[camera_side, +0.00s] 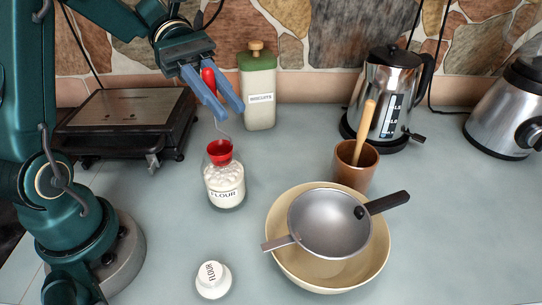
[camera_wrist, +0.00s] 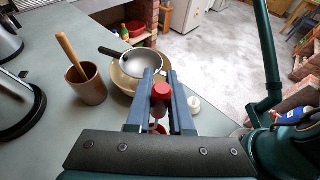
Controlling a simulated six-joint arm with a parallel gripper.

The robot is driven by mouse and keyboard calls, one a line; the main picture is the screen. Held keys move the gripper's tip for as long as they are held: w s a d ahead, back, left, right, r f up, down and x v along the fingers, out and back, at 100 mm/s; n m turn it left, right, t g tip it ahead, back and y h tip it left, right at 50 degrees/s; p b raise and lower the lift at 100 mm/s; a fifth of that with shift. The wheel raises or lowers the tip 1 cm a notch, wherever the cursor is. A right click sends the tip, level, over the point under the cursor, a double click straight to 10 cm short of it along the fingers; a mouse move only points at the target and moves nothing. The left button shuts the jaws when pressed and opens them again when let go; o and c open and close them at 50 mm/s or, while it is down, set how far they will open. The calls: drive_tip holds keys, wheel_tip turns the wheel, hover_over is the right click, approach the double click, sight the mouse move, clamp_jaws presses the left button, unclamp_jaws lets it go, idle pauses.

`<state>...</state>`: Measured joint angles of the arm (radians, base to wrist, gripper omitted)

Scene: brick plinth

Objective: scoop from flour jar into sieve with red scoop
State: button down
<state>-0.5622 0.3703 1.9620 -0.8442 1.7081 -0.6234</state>
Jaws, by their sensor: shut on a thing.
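The glass flour jar (camera_side: 225,188), labelled FLOUR, stands open on the counter with white flour inside. My gripper (camera_side: 222,108) is above it, shut on the handle of the red scoop (camera_side: 219,149). The scoop hangs by a thin shaft with its red cup at the jar's mouth; I cannot tell how far in it is or whether it holds flour. In the wrist view the red handle (camera_wrist: 160,92) sits between my fingers (camera_wrist: 160,74). The grey sieve (camera_side: 328,224) rests on a cream bowl (camera_side: 283,268) to the right; its bowl looks empty.
A white FLOUR lid (camera_side: 212,280) lies in front of the jar. A brown pot (camera_side: 355,168) with a wooden handle and a kettle (camera_side: 388,100) are behind the sieve. A black grill (camera_side: 125,120) is at left.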

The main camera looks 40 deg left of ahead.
sight(217, 128)
drive_tip(key=shift+f, duration=3.7)
wheel_tip(217, 128, up, 11)
